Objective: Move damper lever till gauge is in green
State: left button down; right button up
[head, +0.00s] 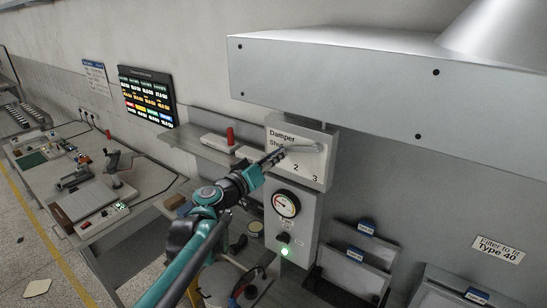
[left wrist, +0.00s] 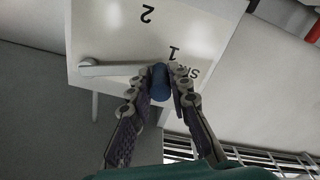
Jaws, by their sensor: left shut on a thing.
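The damper panel (head: 312,175) is a pale box marked "Damper" with numbers, under the hood. Its grey lever (head: 302,149) lies nearly level, its handle end toward the left. My left gripper (head: 274,159) is at that end. In the left wrist view my left gripper (left wrist: 166,88) is shut on the lever's blue knob (left wrist: 159,78), and the grey lever bar (left wrist: 112,69) runs left from it, close to the "1" mark. The round gauge (head: 286,204) below the panel has a white face with some red; its needle reading is too small to tell. My right gripper is not in view.
The grey hood (head: 380,85) overhangs the panel. A green lamp (head: 284,251) and a dark knob (head: 283,238) sit below the gauge. A shelf with a red-handled thing (head: 230,137) is left of the panel. Grey bins (head: 352,274) stand at lower right.

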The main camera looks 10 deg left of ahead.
pick_arm(q)
jog(key=shift+d+f+n, duration=0.1)
jog(key=shift+f+n, duration=0.2)
jog(key=c, duration=1.4)
grip_release()
jog(key=shift+r, duration=0.1)
jog(key=v, duration=1.2)
jog(key=shift+s, duration=0.1)
